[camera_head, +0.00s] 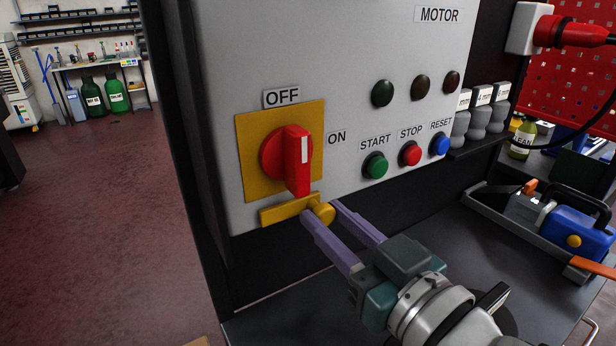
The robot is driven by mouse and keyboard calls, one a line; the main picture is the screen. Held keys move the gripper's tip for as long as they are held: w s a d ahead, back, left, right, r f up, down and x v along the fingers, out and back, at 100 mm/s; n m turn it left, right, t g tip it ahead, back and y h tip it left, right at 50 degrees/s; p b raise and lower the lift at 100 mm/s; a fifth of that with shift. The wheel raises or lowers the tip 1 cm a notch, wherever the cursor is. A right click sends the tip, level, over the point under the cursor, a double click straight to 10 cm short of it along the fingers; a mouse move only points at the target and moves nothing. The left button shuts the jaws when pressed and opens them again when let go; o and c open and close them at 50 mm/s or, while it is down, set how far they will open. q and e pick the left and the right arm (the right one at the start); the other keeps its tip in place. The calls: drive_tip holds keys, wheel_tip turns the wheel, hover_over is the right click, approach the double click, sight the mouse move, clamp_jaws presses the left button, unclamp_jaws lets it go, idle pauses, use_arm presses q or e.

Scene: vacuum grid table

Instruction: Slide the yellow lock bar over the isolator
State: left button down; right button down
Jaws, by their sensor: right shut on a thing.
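The isolator (297,160) is a red rotary handle on a yellow plate (254,133) on the grey panel. Its handle stands upright, near the OFF label above it. The yellow lock bar (283,211) lies just below the plate along the panel's lower part, with a round yellow knob (325,213) at its right end. My right gripper (322,209) comes from the lower right, its purple fingers on either side of the knob, shut on it. The fingers hide part of the knob. My left gripper is not in view.
Green START, red STOP and blue RESET buttons (440,144) are to the right of the isolator, below several dark lamps (420,87). A tray (500,222) with a blue tool (580,232) stands at the right. Open floor (100,220) lies to the left.

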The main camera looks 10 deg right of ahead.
drive_tip(key=c, duration=0.6)
unclamp_jaws()
drive_tip(key=v, duration=1)
